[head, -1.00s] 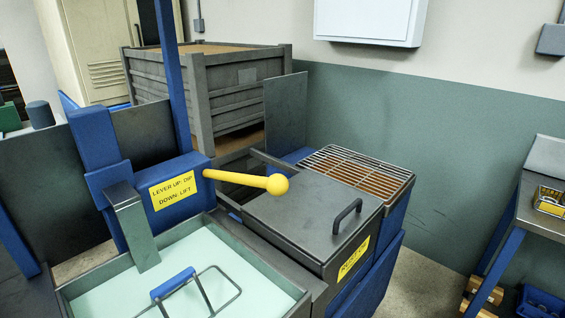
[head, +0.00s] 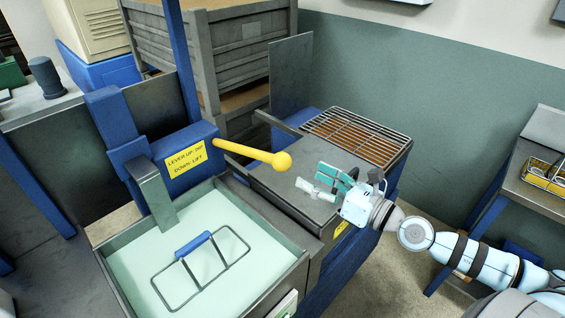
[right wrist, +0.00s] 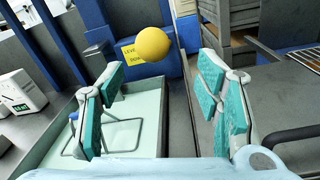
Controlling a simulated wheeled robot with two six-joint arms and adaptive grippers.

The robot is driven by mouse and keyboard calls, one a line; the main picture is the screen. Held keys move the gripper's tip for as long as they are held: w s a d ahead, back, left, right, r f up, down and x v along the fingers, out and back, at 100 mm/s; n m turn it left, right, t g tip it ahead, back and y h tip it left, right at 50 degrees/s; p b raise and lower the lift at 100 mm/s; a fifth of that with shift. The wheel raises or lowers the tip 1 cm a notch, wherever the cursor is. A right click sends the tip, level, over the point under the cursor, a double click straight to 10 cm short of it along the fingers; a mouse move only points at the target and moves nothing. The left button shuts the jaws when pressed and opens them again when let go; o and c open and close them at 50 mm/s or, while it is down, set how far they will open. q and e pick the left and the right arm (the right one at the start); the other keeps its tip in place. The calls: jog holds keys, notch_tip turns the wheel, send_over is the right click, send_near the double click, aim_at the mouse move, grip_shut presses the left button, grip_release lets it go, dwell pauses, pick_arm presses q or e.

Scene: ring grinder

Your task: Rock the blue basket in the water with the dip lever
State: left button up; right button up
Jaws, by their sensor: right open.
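The yellow dip lever (head: 247,152) sticks out from a blue housing (head: 181,158) and ends in a round knob. Its label reads "LEVER UP: DIP, DOWN: LIFT". In the right wrist view the knob (right wrist: 153,45) shows ahead, beyond the fingertips. My left gripper is not in view.
A dark lid (head: 290,203) with a handle lies right of the tank. A wire rack (head: 358,136) stands behind it. A grey crate (head: 235,55) is at the back.

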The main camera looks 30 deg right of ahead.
aim_at(290, 166)
jog(key=w+a+r+p, duration=0.1)
jog(key=w+p, duration=0.1)
jog(key=shift+w+a+r+p, duration=0.3)
jog(key=shift+a+r+p, duration=0.05)
jog(key=shift+a+p, duration=0.05)
jog(key=x, duration=0.4)
jog(key=f+p+x, duration=0.1)
jog(key=x, duration=0.1)
jog(key=shift+w+a, duration=0.2)
jog(key=shift+s, duration=0.1)
jog(key=shift+c, duration=0.4)
jog(key=c, duration=0.3)
grip_shut()
